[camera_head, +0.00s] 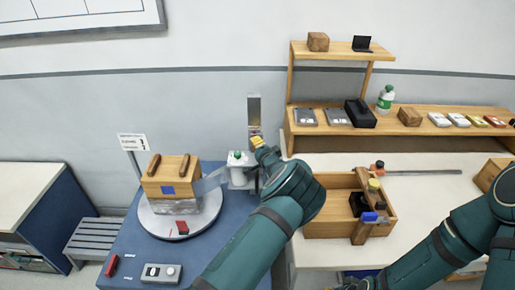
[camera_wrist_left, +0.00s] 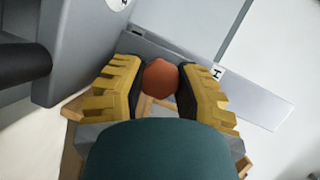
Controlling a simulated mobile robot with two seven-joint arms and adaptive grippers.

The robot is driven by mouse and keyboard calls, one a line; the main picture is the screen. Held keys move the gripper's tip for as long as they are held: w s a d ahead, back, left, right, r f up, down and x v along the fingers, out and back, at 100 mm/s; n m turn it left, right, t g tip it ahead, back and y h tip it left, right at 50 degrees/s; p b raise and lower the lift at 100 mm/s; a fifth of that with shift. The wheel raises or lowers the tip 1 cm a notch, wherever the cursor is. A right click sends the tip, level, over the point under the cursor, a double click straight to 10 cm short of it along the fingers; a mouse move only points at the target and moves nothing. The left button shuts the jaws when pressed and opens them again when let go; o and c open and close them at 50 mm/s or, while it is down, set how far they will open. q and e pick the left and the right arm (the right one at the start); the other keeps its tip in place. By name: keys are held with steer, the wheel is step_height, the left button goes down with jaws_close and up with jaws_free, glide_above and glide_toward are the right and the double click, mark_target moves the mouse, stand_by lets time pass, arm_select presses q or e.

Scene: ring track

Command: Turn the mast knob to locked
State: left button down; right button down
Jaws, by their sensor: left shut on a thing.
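The mast (camera_head: 254,110) is a grey upright at the back of the blue table, beside a white unit. My left gripper (camera_head: 257,141) reaches it from the front, with its yellow fingers against the lower part of the mast. In the left wrist view, my left gripper (camera_wrist_left: 159,88) is shut on the rounded orange-brown mast knob (camera_wrist_left: 159,78), one finger on each side. A grey plate behind the knob bears a small white label (camera_wrist_left: 217,73) with a dark mark. Which way the knob is set cannot be told. My right gripper does not show; only its arm enters at the lower right.
A round turntable (camera_head: 150,222) with a wooden-topped block (camera_head: 171,178) stands left of my arm. A wooden tray (camera_head: 320,228) with small items lies to the right. A shelf (camera_head: 450,130) with boxes and a green bottle (camera_head: 385,98) is behind it.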

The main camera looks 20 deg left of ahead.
arm_select(q)
steer(key=shift+a, duration=0.15)
stand_by(0.3)
steer(key=c, duration=0.6)
jaws_free()
steer(key=shift+s, duration=0.1)
steer(key=shift+f, duration=0.1)
steer(key=shift+s+d, duration=0.35)
steer(key=v, duration=0.7)
